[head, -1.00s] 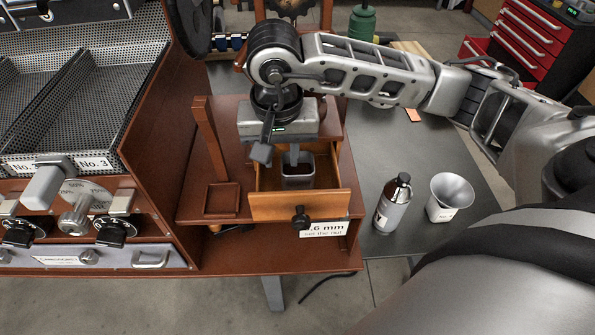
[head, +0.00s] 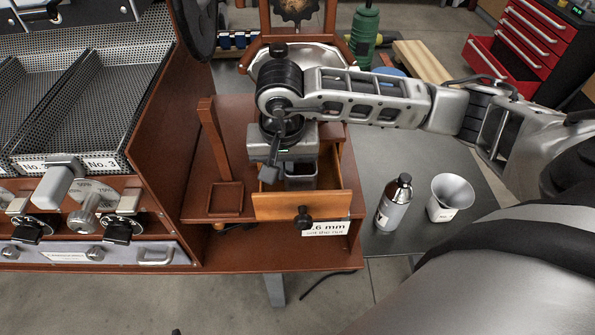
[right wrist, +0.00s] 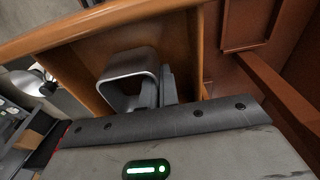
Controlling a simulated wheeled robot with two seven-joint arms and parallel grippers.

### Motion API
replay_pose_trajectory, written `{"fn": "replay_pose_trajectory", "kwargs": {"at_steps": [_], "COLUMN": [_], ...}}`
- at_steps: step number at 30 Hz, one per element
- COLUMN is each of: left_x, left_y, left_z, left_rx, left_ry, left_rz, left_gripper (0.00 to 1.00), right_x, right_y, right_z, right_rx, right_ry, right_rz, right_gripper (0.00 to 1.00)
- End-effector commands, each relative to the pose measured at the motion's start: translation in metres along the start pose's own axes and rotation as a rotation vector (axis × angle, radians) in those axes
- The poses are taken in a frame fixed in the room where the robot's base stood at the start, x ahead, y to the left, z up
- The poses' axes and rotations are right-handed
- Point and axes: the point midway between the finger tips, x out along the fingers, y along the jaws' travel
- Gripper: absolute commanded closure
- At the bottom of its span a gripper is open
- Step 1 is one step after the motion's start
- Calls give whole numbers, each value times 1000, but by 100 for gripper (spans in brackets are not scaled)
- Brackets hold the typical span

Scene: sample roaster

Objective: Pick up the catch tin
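The catch tin is a small grey, square open-topped tin (head: 301,183) inside the pulled-out wooden drawer (head: 302,206). In the right wrist view the tin (right wrist: 127,64) shows its rounded square rim and hollow inside. My right gripper (right wrist: 159,92) is down in the drawer at the tin. Its two fingers show close together at the tin's right wall, apparently one on each side of it. I cannot tell whether they press on the wall. In the head view the gripper's body hides the fingertips. My left gripper is not in view.
A wooden post with a square tray (head: 225,199) stands left of the drawer. A bottle (head: 393,203) and a flared metal cup (head: 450,198) stand on the dark table to the right. The roaster's perforated trays (head: 88,100) and knobs fill the left.

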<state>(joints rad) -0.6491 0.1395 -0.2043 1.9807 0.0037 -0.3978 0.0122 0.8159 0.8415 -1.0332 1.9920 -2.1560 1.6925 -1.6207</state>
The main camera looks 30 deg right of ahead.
Motion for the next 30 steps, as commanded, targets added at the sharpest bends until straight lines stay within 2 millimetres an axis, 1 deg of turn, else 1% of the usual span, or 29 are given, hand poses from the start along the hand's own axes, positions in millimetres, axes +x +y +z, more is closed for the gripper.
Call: {"fn": "replay_pose_trajectory", "kwargs": {"at_steps": [5,9,14,18,28,30], "left_x": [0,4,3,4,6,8], "left_y": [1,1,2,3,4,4], "left_z": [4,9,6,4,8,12], "left_rx": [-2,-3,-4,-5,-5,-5], "left_ry": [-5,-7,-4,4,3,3], "left_rz": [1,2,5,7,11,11], "left_gripper": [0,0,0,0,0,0], "right_x": [-2,-7,-33,-61,-118,-116], "right_y": [0,0,-1,-1,-1,-1], "right_z": [1,7,3,0,-7,9], "right_rx": [-1,-2,1,0,-1,-7], "right_ry": [1,3,6,6,5,1], "right_rz": [-1,-3,-4,-4,-4,-2], "right_gripper": [100,100,100,100,100,100]}}
